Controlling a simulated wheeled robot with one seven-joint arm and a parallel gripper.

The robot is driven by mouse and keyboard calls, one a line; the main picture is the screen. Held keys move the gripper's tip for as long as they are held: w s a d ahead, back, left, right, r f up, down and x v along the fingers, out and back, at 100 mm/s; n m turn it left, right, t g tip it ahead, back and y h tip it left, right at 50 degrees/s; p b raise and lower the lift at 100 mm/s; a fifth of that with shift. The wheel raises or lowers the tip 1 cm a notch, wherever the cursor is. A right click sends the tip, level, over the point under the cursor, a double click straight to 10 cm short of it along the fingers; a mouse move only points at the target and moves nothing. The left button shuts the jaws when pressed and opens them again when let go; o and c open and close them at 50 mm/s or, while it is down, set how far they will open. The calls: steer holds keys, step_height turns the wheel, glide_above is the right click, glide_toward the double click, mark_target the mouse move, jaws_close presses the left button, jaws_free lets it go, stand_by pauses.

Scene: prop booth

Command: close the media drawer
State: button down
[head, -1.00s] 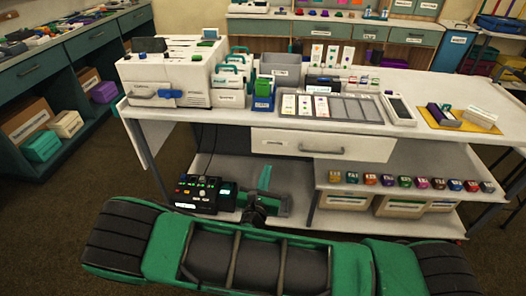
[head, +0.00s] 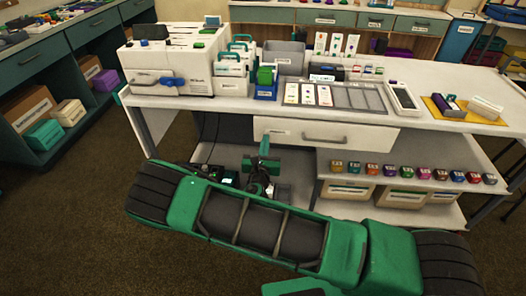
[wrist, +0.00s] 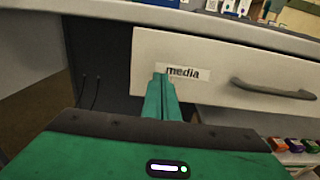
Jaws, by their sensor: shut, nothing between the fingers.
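The media drawer (head: 328,136) is the pale front with a grey bar handle under the near edge of the white workbench. In the wrist view its front (wrist: 215,97) fills the upper right, with the "media" label (wrist: 184,73) left of the handle (wrist: 274,90). How far it stands out from the bench is hard to judge. My green gripper (wrist: 161,78) is shut and empty, its tips at the lower left of the label; I cannot tell whether they touch. In the head view my gripper (head: 264,142) is in front of the drawer's left end.
The bench top (head: 450,92) carries a white machine (head: 172,68), a card tray (head: 345,98) and several small holders. Open floor (head: 60,240) lies at the left.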

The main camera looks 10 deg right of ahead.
steer(key=shift+x, duration=0.95)
